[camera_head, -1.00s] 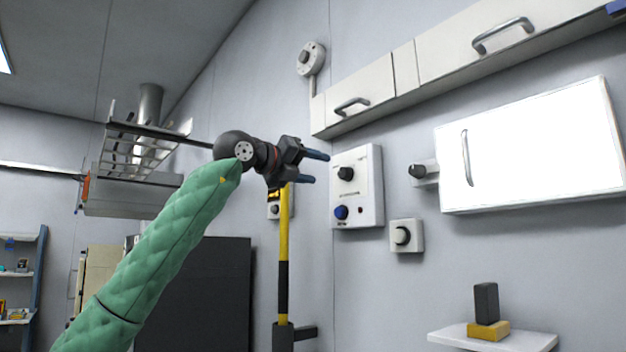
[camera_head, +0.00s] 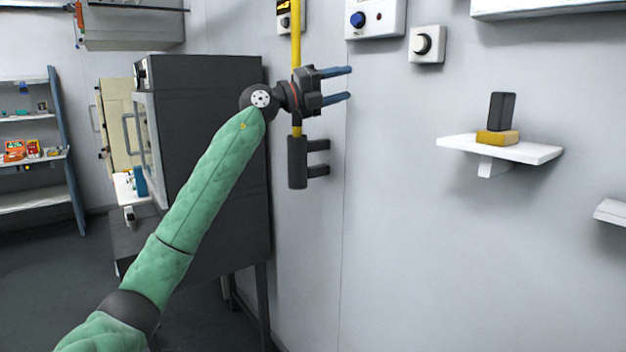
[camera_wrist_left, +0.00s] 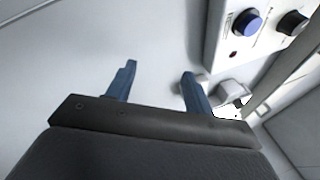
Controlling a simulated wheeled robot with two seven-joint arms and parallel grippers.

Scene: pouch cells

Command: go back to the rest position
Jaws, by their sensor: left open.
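My left gripper (camera_head: 350,84) is raised in front of the grey wall in the head view, at the end of my green-sleeved arm. Its two blue fingers are apart, with nothing between them. In the left wrist view the fingers (camera_wrist_left: 157,85) are also spread and empty, with pale wall beyond. My right gripper is in neither view.
A control box (camera_head: 376,18) with a blue knob and a white knob box (camera_head: 426,44) are on the wall. A yellow-black pole (camera_head: 297,60) stands behind my gripper. A small shelf (camera_head: 520,150) holds a dark block on a yellow one. A dark cabinet (camera_head: 205,150) is at left.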

